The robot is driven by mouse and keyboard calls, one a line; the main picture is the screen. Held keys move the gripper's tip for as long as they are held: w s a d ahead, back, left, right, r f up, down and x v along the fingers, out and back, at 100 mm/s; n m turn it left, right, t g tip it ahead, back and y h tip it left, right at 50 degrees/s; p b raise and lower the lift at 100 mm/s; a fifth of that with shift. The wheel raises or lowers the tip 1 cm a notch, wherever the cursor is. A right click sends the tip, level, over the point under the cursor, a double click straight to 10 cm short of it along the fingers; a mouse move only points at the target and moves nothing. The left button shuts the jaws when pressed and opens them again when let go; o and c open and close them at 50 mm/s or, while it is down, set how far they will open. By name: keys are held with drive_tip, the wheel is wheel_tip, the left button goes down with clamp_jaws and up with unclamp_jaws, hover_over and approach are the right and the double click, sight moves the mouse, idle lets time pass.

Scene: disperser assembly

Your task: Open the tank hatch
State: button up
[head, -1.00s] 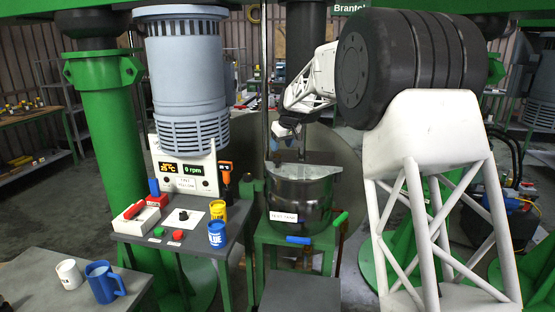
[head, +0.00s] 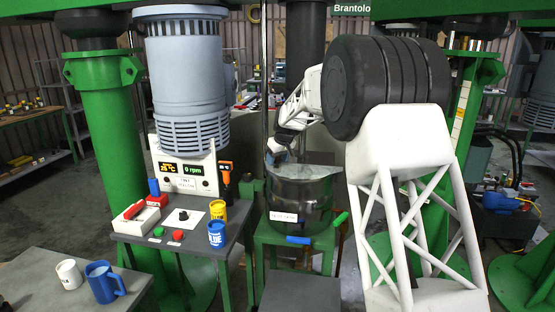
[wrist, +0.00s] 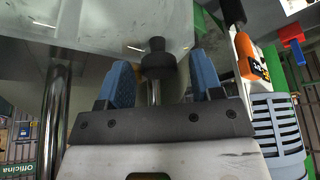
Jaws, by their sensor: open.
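The tank (head: 298,215) is a dark metallic pot with a white label, standing on a green stand. Its hatch (head: 315,172) is a pale, glassy cover across the top and also shows in the wrist view (wrist: 95,25). A black knob on a thin stem (wrist: 157,60) stands out near the hatch in the wrist view. My gripper (head: 276,156) is at the left part of the tank top. In the wrist view, my gripper's (wrist: 163,82) blue fingers are apart, with the knob and stem between them. Whether either finger touches the stem is unclear.
A vertical pole (head: 264,90) rises close to the gripper's left. Left of the tank are a grey motor (head: 187,80) and a control table (head: 200,245) with yellow and blue cans. Two mugs (head: 100,280) stand on the front-left table.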

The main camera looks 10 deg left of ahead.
drive_tip(key=shift+c, duration=0.2)
clamp_jaws()
drive_tip(key=shift+s, duration=0.15)
drive_tip(key=shift+s+d+n, duration=0.25)
drive_tip(key=shift+s+n, duration=0.25)
drive_tip(key=shift+s, duration=0.4)
drive_tip(key=s+d+n+g+y, duration=0.1)
drive_tip(key=s+d+n+g, duration=0.2)
drive_tip(key=s+d+n, duration=0.6)
drive_tip(key=shift+s+d+n+g, duration=0.35)
drive_tip(key=shift+s+d, duration=1.7)
drive_tip(key=shift+s, duration=1.1)
